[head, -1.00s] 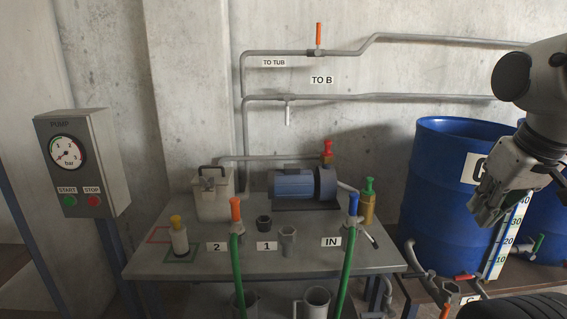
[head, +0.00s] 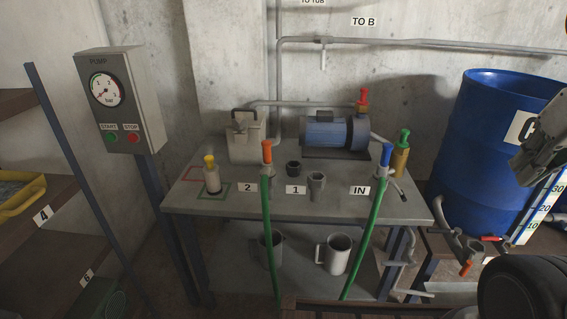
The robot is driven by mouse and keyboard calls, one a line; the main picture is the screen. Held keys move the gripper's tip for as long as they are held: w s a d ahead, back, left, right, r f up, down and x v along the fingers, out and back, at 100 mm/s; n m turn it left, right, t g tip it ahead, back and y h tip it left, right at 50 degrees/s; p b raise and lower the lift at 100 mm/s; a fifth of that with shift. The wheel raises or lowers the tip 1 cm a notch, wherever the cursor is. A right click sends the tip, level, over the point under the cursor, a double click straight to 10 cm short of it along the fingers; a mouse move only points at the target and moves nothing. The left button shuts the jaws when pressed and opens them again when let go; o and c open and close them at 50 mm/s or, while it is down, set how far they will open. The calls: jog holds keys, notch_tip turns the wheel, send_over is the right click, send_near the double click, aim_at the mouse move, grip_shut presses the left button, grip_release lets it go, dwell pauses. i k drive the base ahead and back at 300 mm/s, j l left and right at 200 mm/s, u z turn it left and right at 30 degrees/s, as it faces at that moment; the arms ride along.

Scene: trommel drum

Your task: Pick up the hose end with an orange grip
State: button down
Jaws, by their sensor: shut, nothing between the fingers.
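My gripper (head: 522,172) is at the far right of the head view, in front of the blue barrel and well apart from the hose end. It is shut and empty, and partly cut off by the picture's edge.
A second green hose with a blue grip (head: 386,154) stands at IN. Between them are a grey fitting (head: 316,184) and a black one (head: 293,168). A yellow-capped bottle (head: 211,176) stands left. The pump (head: 337,132) is behind. Mugs sit on the lower shelf.

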aim_at(267, 165)
jog(key=z, duration=0.9)
jog(key=i+j+z, duration=0.1)
jog(key=i, duration=0.3)
jog(key=j+u, duration=0.2)
jog(key=u, duration=0.15)
jog(key=k+j+u, duration=0.1)
jog(key=j+u, duration=0.4)
jog(key=u, duration=0.25)
